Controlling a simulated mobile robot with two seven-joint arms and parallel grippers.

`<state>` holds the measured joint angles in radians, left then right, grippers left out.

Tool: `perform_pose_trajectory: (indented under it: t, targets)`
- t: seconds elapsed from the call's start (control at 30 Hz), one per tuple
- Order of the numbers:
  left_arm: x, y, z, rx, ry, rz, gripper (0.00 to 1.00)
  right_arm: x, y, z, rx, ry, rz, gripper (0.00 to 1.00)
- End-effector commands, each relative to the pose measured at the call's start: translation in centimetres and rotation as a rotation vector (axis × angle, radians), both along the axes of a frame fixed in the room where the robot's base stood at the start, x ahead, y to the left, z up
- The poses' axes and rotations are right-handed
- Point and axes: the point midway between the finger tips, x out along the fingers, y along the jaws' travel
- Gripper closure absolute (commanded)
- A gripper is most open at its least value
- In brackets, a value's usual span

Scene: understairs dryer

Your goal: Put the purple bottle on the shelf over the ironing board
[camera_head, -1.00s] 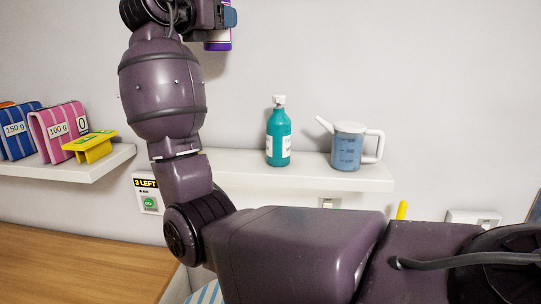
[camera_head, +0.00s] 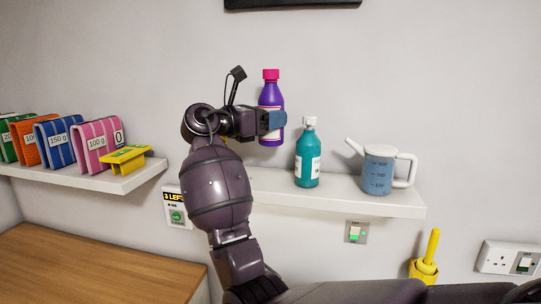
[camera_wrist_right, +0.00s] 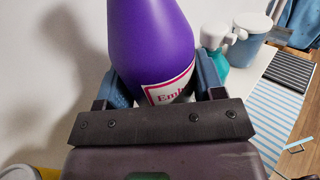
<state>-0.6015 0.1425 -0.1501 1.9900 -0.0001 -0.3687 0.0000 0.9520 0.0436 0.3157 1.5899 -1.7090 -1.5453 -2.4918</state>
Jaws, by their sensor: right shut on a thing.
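The purple bottle (camera_head: 271,98) has a pink cap and a white label, and it is upright. My right gripper (camera_head: 272,121) is shut on it around its label, and the bottle also fills the top of the right wrist view (camera_wrist_right: 150,40). In the head view the bottle appears above the left part of the white shelf (camera_head: 345,198), with its bottom at or above the shelf top. The wrist view does not show its base. The striped ironing board (camera_wrist_right: 272,108) shows at the right of the wrist view. My left gripper is not in view.
A teal bottle (camera_head: 308,160) stands on the shelf just right of the purple bottle.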

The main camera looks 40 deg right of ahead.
Motion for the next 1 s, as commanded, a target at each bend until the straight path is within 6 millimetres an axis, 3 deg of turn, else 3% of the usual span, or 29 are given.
perform_pose_trajectory:
  t: [0.2, 0.47, 0.7, 1.0]
  targets:
    - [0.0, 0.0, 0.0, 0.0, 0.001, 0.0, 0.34, 0.0, 0.0, -3.8, -0.001, 0.001, 0.0, 0.7]
    - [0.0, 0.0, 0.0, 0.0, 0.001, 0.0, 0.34, 0.0, 0.0, -5.3, -0.001, 0.0, 0.001, 0.7]
    - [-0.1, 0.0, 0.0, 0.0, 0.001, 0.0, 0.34, 0.0, 0.0, -8.4, -0.001, 0.002, 0.001, 0.7]
    - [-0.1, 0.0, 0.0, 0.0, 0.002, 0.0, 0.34, 0.0, 0.0, -9.0, -0.001, -0.002, 0.001, 0.7]
